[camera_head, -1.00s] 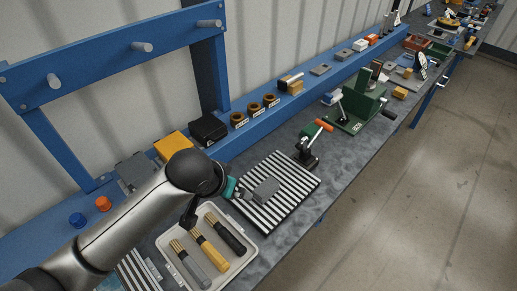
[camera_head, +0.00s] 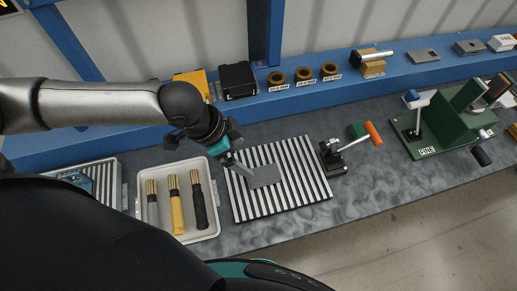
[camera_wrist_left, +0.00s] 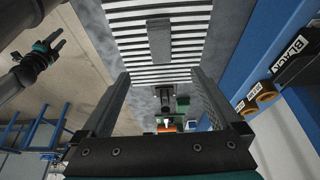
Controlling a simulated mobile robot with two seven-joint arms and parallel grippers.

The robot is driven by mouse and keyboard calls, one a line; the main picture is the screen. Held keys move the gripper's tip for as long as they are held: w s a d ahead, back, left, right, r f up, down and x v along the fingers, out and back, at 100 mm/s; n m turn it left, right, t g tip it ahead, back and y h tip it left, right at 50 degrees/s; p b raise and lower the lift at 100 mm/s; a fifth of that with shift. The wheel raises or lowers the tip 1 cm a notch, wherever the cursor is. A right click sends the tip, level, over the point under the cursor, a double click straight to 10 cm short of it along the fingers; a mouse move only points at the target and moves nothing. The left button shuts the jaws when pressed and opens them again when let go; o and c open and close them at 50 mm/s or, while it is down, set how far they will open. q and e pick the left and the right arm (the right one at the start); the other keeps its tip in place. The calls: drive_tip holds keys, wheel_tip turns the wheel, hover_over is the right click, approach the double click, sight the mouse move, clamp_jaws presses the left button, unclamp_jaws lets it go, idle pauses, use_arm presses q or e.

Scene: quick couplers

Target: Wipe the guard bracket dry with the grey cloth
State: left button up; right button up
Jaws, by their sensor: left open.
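A flat grey piece (camera_head: 265,176), which looks like the guard bracket, lies on the black-and-white striped mat (camera_head: 306,160). It also shows at the top of the left wrist view (camera_wrist_left: 159,42). My left gripper (camera_head: 241,166) is above the mat's left part, close to the grey piece. In the left wrist view its two fingers (camera_wrist_left: 160,78) stand wide apart with nothing between them. I cannot make out a separate grey cloth; my left arm covers part of the blue ledge. My right gripper (camera_wrist_left: 48,44) shows small at the left of the wrist view, over the floor.
A white tray (camera_head: 212,225) with several brushes stands left of the mat. A toggle clamp (camera_head: 331,158) with an orange handle stands at the mat's right edge. A green fixture (camera_head: 440,125) is farther right. Copper rings (camera_head: 303,74) and a black box (camera_head: 238,80) line the blue ledge.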

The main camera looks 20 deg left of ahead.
sight(264, 173)
use_arm(q)
drive_tip(key=x, duration=0.5)
drive_tip(key=shift+s+a+f, duration=0.1)
drive_tip(key=shift+s, duration=0.05)
drive_tip(key=b+x, duration=0.1)
drive_tip(key=x, duration=0.9)
drive_tip(key=shift+b, duration=0.35)
use_arm(e)
drive_tip(key=shift+s+a+f, duration=0.3)
drive_tip(key=shift+f, duration=0.15)
drive_tip(key=shift+s+a+f, duration=0.25)
drive_tip(key=shift+f, duration=0.2)
use_arm(q)
drive_tip(key=shift+c, duration=0.3)
drive_tip(key=c, duration=1.3)
drive_tip(key=o, duration=1.4)
drive_tip(key=shift+c, duration=0.2)
drive_tip(key=shift+r, duration=0.25)
use_arm(e)
drive_tip(key=shift+r, duration=0.15)
